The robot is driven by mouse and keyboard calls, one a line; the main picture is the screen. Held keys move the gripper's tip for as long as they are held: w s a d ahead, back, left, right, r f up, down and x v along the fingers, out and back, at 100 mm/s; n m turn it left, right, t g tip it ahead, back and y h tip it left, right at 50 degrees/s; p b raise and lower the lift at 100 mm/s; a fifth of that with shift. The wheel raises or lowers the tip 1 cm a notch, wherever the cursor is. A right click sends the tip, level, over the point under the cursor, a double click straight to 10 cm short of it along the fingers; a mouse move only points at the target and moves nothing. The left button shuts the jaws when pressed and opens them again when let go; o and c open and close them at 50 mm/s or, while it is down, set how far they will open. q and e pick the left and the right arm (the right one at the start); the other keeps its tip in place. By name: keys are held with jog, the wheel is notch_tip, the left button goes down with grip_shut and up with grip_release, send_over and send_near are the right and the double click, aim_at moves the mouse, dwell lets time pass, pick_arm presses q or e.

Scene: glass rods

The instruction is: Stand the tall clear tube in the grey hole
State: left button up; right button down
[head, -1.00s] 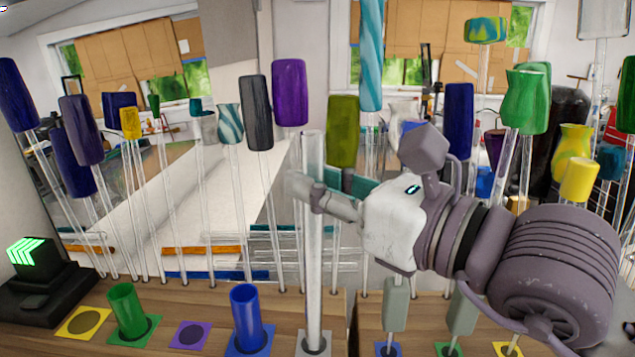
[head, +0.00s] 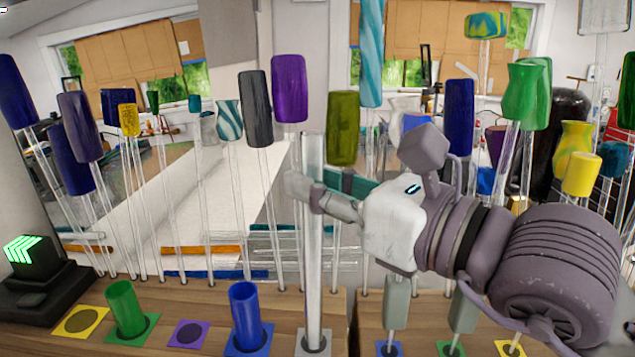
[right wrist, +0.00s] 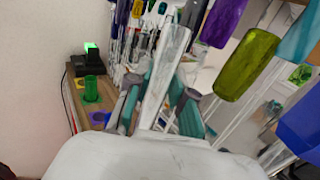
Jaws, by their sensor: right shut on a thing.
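The tall clear tube (head: 313,250) stands upright near the middle of the head view. Its lower end is at the grey hole (head: 313,342) in its grey square at the front edge of the bench; the picture does not show how deep it sits. My right gripper (head: 316,196) is shut on the tube in its upper part. In the right wrist view the tube (right wrist: 165,75) runs between the two fingers of the gripper (right wrist: 158,105). My left gripper is not in view.
A blue tube (head: 245,305) and a green tube (head: 124,300) stand in coloured squares to the left. A purple square (head: 189,334) and a yellow square (head: 81,321) have empty dark holes. Several clear rods with coloured tops crowd behind.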

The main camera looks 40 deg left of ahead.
jog(key=c, duration=0.9)
grip_release()
jog(key=shift+c, duration=0.2)
jog(key=shift+d, duration=0.15)
